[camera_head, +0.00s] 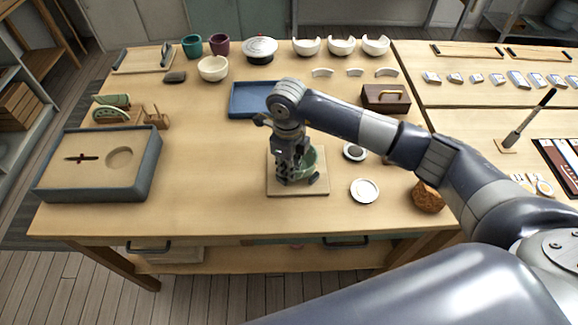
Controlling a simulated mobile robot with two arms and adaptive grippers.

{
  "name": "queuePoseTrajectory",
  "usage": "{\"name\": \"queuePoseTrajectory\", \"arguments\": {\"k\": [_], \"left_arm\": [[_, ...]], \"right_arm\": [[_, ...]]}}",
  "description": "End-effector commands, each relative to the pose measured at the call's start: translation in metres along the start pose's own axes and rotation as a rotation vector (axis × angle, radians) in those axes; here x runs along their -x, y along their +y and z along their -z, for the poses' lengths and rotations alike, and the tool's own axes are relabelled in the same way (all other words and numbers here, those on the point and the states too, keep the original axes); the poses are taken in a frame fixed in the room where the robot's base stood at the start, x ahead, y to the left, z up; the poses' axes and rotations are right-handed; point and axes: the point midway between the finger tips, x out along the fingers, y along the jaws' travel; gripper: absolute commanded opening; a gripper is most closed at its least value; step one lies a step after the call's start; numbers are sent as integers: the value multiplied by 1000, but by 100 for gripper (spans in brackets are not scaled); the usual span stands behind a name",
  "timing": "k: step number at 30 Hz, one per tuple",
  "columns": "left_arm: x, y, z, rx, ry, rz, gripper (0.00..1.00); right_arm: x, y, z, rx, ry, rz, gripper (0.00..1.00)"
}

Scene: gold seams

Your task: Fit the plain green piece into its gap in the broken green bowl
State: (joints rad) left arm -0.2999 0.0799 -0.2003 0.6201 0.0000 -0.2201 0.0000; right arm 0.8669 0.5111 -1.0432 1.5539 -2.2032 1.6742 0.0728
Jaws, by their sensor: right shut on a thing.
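The broken green bowl (309,163) stands on a square wooden board (298,188) near the middle of the table. Only its right part shows; the rest is behind my right gripper. My right gripper (297,178) points down at the bowl's left and front side, its fingers low and close to the board. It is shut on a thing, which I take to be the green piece. The piece itself is hidden by the fingers, so I cannot tell whether it sits in the gap. My left gripper is not in view.
A blue tray (250,100) lies behind the board. A small white dish (365,190) and a dark-filled dish (354,151) stand to its right, near a brown lump (427,197). A grey-rimmed box (98,168) is at left. Table between box and board is clear.

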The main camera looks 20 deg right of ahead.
Motion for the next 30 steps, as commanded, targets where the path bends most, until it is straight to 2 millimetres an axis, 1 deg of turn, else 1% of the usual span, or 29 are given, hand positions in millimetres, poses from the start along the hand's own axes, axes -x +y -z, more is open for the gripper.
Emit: {"name": "queuePoseTrajectory", "arguments": {"k": [5, 6, 8, 15, 16, 18, 19, 30], "left_arm": [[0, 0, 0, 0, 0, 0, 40], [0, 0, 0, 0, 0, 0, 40], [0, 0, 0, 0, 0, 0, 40], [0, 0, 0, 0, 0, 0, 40], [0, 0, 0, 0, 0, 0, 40], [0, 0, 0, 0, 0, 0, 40], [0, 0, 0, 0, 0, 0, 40], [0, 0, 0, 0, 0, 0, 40]], "right_arm": [[0, 0, 0, 0, 0, 0, 0], [0, 0, 0, 0, 0, 0, 21], [0, 0, 0, 0, 0, 0, 35], [0, 0, 0, 0, 0, 0, 36], [0, 0, 0, 0, 1, 0, 38], [0, 0, 0, 0, 1, 0, 51], [0, 0, 0, 0, 1, 0, 55], [0, 0, 0, 0, 0, 0, 56]]}}
